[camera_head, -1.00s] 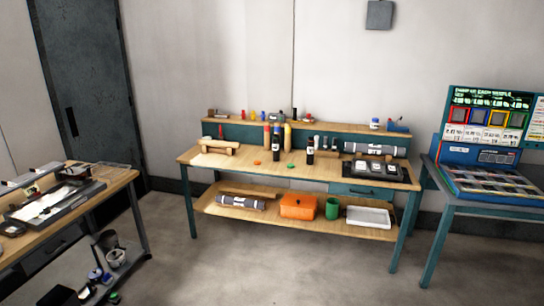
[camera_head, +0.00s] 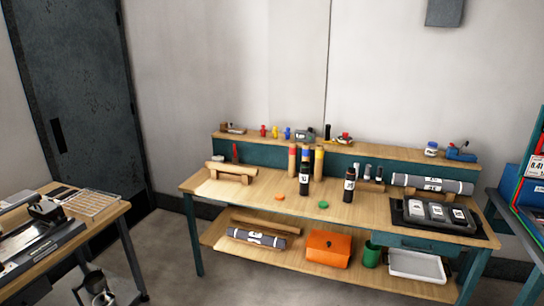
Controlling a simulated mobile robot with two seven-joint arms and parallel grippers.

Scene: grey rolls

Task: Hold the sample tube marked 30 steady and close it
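Two dark tubes with white labels stand upright on the wooden workbench (camera_head: 235,193). The left tube (camera_head: 304,182) is in front of several taller coloured cylinders, and the right tube (camera_head: 349,188) stands apart from it. The label marks are too small to read, so I cannot tell which is 30. An orange cap (camera_head: 280,197) and a green cap (camera_head: 323,205) lie flat on the bench in front of the tubes. Whether the tube tops are open is not clear. Neither of my grippers shows.
A black tray (camera_head: 400,222) with labelled blocks and a grey roll (camera_head: 432,184) occupy the bench's right. A wooden stand (camera_head: 231,174) is at left. The lower shelf holds an orange box (camera_head: 328,249) and a green cup (camera_head: 371,254). Another table (camera_head: 105,220) stands left; floor between is clear.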

